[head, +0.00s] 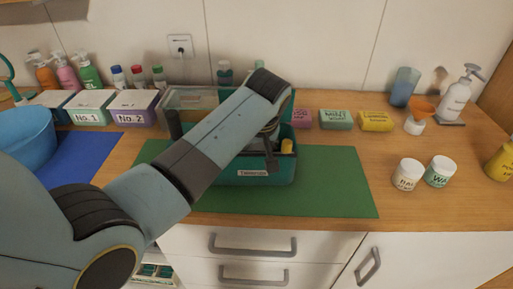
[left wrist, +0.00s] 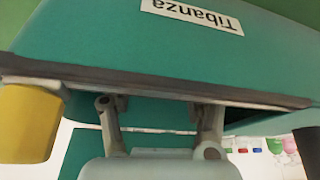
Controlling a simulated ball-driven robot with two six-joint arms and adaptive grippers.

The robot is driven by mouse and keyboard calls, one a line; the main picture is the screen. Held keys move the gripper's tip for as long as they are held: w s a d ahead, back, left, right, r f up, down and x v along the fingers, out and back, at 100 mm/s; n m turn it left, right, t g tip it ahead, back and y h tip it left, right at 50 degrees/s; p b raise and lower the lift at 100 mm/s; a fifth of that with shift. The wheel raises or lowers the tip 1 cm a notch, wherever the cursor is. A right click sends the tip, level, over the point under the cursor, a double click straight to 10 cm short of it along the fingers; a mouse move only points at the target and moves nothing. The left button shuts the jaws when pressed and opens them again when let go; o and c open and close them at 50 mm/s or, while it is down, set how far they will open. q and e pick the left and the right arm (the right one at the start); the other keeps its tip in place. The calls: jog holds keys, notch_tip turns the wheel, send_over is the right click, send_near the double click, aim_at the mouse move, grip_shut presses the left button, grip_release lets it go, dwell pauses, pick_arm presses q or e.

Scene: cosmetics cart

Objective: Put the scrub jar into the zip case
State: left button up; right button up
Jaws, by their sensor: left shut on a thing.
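The zip case (head: 282,173) is a green box labelled "Tibanza" on the green mat, open at the top. Its front wall and dark rim fill the upper left wrist view (left wrist: 110,45). My left gripper (head: 271,160) points down into the case, and its fingers (left wrist: 160,108) pass behind the rim, set well apart. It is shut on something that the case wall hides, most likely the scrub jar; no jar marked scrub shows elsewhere. A yellow item (head: 287,146) sticks up inside the case at the right, also in the left wrist view (left wrist: 28,122). My right gripper is not in view.
Two white jars, one marked "HAI" (head: 408,174) and one "WA" (head: 439,171), stand right of the mat (head: 335,185). Soap boxes (head: 336,120) lie behind. Labelled boxes (head: 90,108) and a blue bowl (head: 25,140) are at the left. The mat's right part is clear.

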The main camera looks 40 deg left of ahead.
pick_arm(q)
jog(key=o, duration=0.8)
jog(key=shift+f, duration=0.15)
jog(key=shift+o, duration=0.7)
jog(key=shift+a, duration=0.15)
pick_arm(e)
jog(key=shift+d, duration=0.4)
pick_arm(q)
jog(key=v, duration=1.2)
jog(key=shift+r, duration=0.25)
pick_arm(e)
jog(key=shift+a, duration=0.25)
pick_arm(q)
jog(key=shift+w, duration=0.1)
